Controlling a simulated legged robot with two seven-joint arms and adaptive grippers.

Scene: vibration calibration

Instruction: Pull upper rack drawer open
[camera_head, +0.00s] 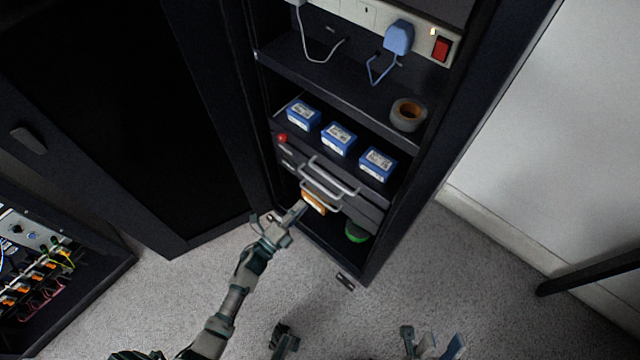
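A dark rack cabinet holds two drawers, one above the other. The upper drawer has a silver bar handle (334,176), and the lower drawer has a similar handle (322,195) just below it. Both drawers look shut. My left gripper (281,216) is at the lower left of the handles, in front of the cabinet's lower opening. Its fingers look spread, with nothing seen between them, and it appears apart from the upper handle.
Blue boxes (339,138) stand on the drawer unit, beside a red knob (282,138). A tape roll (408,114) lies on the shelf above. An orange item (314,203) and a green item (356,233) are below the drawers. The open cabinet door (110,120) stands at left.

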